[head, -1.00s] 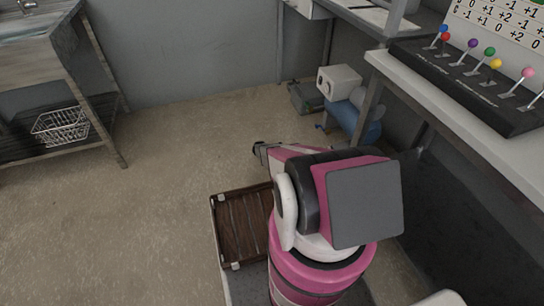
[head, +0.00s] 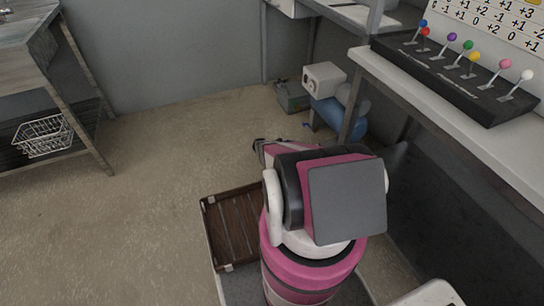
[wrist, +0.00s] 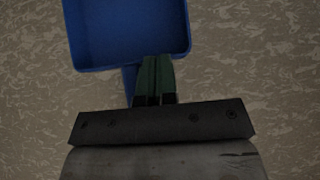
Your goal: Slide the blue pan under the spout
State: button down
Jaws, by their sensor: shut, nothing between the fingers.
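The blue pan (wrist: 128,32) is at the top of the wrist view, a shallow square tray with raised walls, cut off by the upper edge. A short blue part of it, perhaps a handle, shows just left of the fingers. My gripper (wrist: 156,62) has green fingers pressed together, with nothing between them. The fingertips overlap the pan's near edge in the picture; I cannot tell whether they touch it. In the head view my gripper (head: 257,146) is a small dark end beyond my pink arm. I cannot make out a clear spout.
A blue tank (head: 350,122) with a pale box-shaped machine (head: 323,78) stands under the right bench (head: 440,100). A grey-green box (head: 291,97) is beside it on the floor. The bench holds a lever panel (head: 455,75). A left shelf holds a wire basket (head: 43,136). Floor at left is clear.

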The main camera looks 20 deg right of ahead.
jog(key=d, duration=0.7)
jog(key=w+d, duration=0.1)
jog(key=d, duration=1.3)
jog(key=shift+w+d, duration=0.1)
jog(key=shift+w, duration=0.05)
jog(key=s+a+r+m+y, duration=0.1)
jog(key=s+a+r+m, duration=0.25)
jog(key=a+r, duration=0.65)
jog(key=s+a+r+m+y, duration=0.1)
jog(key=s+a+r+m, duration=0.3)
jog(key=a+r, duration=0.55)
jog(key=s+a+r+m+y, duration=0.2)
jog(key=s+a+r, duration=0.3)
jog(key=a+r, duration=0.5)
jog(key=s+a+r+m+y, duration=0.2)
jog(key=s+a+r+m, duration=0.2)
jog(key=s+a+r, duration=0.5)
jog(key=s+a+r+m+y, duration=0.3)
jog(key=s+a+r+m, duration=0.2)
jog(key=s+a+r, duration=0.4)
notch_tip(320, 180, up, 5)
jog(key=shift+s+f, duration=0.2)
jog(key=shift+s, duration=0.85)
